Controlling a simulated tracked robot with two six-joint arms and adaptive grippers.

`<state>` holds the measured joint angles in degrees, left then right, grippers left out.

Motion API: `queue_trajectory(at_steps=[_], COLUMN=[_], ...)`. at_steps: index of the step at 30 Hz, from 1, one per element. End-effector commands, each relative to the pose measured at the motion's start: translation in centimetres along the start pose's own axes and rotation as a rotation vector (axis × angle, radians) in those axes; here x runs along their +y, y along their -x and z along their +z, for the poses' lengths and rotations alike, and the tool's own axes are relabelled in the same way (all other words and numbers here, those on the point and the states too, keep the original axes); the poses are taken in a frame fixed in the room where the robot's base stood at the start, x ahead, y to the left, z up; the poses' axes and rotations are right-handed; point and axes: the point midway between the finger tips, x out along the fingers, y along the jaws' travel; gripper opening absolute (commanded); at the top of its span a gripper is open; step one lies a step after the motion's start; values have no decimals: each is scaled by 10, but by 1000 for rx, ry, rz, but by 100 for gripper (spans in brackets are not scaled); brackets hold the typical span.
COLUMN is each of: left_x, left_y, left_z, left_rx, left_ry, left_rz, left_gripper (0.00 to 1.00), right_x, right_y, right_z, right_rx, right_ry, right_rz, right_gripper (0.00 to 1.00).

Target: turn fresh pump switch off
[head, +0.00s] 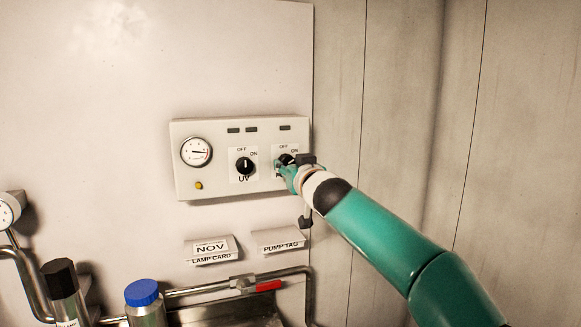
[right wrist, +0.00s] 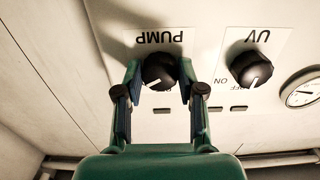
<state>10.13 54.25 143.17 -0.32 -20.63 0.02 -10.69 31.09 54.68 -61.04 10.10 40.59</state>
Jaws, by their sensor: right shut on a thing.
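The pump switch is a round black knob (right wrist: 159,70) on a white plate marked PUMP, upside down in the right wrist view. In the head view the knob (head: 286,158) is partly covered by my gripper. My right gripper (right wrist: 159,66) has one green finger on each side of the knob and is shut on it. A white pointer line on the knob slants to the lower left in the right wrist view. My left gripper is in neither view.
The UV knob (head: 245,166) sits left of the pump knob on the same panel (head: 213,131), with a gauge (head: 196,152) and a yellow button (head: 198,185). Below are a lamp card (head: 211,249), a pump tag (head: 280,241), pipes, a red handle (head: 268,286) and a blue-capped bottle (head: 142,293).

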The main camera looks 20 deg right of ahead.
Motion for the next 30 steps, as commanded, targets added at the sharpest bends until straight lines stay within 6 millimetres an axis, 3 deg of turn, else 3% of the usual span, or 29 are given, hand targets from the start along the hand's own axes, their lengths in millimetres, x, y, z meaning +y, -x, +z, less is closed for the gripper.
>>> queue_trajectory(at_steps=[14,30], left_x=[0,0], left_y=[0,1], left_z=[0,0], left_rx=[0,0], left_ry=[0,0], left_rz=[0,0], left_gripper=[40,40], right_x=[0,0], right_y=[0,0], right_z=[0,-1], right_rx=[0,-1], right_ry=[181,677], right_rz=[1,0], right_gripper=[4,4])
